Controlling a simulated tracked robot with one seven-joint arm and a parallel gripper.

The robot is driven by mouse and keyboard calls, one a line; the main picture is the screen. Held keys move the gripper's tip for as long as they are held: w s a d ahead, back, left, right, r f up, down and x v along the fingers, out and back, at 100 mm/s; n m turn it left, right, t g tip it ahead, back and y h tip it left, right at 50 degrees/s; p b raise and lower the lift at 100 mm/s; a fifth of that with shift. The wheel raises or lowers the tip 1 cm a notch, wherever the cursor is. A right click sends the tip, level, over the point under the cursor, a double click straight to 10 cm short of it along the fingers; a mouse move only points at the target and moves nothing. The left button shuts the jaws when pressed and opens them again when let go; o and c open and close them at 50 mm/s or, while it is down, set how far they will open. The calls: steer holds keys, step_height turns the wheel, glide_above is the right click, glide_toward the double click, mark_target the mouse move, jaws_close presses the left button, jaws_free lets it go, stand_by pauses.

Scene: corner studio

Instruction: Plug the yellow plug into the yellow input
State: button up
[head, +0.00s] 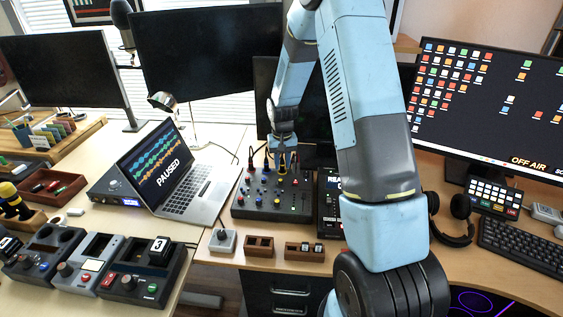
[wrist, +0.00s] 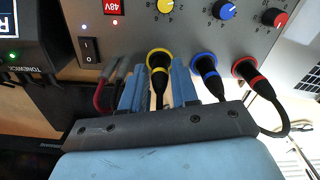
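The yellow plug (wrist: 160,78), black with a yellow band, stands in the yellow-ringed input (wrist: 160,54) on the edge of the grey mixer (wrist: 128,38). It looks seated much like its neighbours; its exact depth is hard to tell. My gripper (wrist: 158,80) has its two blue fingers on either side of this plug, with narrow gaps visible between fingers and plug. It looks open. In the head view my gripper (head: 283,150) is at the back edge of the mixer (head: 262,208), where the fingers and arm partly hide the input.
A blue plug (wrist: 206,72) and a red plug (wrist: 250,76) sit in inputs right of the yellow one, close to my right finger. A cable lies left of my left finger. A laptop (head: 178,178) stands left of the mixer, a monitor (head: 490,105) to the right.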

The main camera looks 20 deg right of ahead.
steer(key=o, duration=0.3)
steer(key=shift+o, duration=0.2)
step_height(320, 180, up, 14)
steer(key=shift+f, duration=0.15)
stand_by(0.3)
